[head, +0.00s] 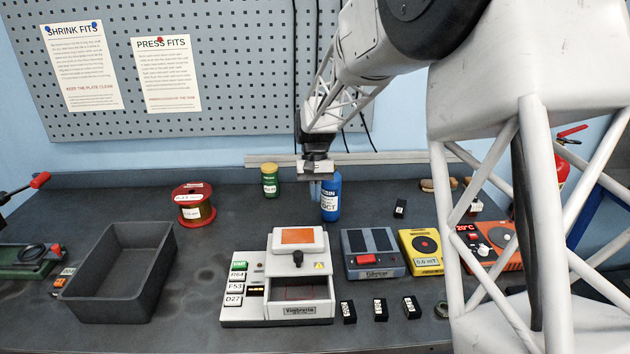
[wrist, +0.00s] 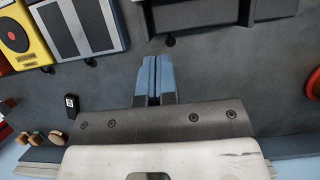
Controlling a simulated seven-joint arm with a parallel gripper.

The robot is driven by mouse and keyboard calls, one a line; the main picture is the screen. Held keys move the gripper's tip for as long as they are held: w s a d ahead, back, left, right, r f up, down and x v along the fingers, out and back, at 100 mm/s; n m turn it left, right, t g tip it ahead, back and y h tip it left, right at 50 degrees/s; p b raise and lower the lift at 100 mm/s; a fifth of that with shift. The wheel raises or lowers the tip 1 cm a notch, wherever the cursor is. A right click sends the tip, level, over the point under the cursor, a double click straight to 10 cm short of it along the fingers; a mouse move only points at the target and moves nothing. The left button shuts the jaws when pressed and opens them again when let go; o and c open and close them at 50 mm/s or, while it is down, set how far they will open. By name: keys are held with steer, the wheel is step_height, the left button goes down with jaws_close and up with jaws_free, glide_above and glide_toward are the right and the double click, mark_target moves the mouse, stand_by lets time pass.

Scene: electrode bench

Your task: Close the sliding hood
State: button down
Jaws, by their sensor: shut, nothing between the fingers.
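The white bench device (head: 240,312) labelled Vibrette stands at front centre in the head view. Its hood (head: 321,240), white with an orange window, sits at the back of the device. A black knob (head: 297,257) is on the hood's front. The chamber (head: 303,291) in front of the hood is open from above, with red lines on its floor. My gripper (head: 315,190) is shut and empty, pointing down behind the device, apart from it. The wrist view shows its blue fingers (wrist: 154,80) together. A dark shape (wrist: 205,12) at that view's top may be the device's rear.
A blue bottle (head: 331,199) stands close to my gripper. A green jar (head: 270,182) and red spool (head: 194,205) stand left of it. A grey two-pad box (head: 372,253) and yellow meter (head: 421,251) are right of the device. A dark bin (head: 120,285) is left.

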mark_target(319, 243)
steer(key=s+f, duration=0.3)
steer(key=s, duration=0.2)
stand_by(0.3)
steer(key=shift+s, duration=0.2)
steer(key=shift+s+f, duration=0.1)
steer(key=shift+s, duration=3.9)
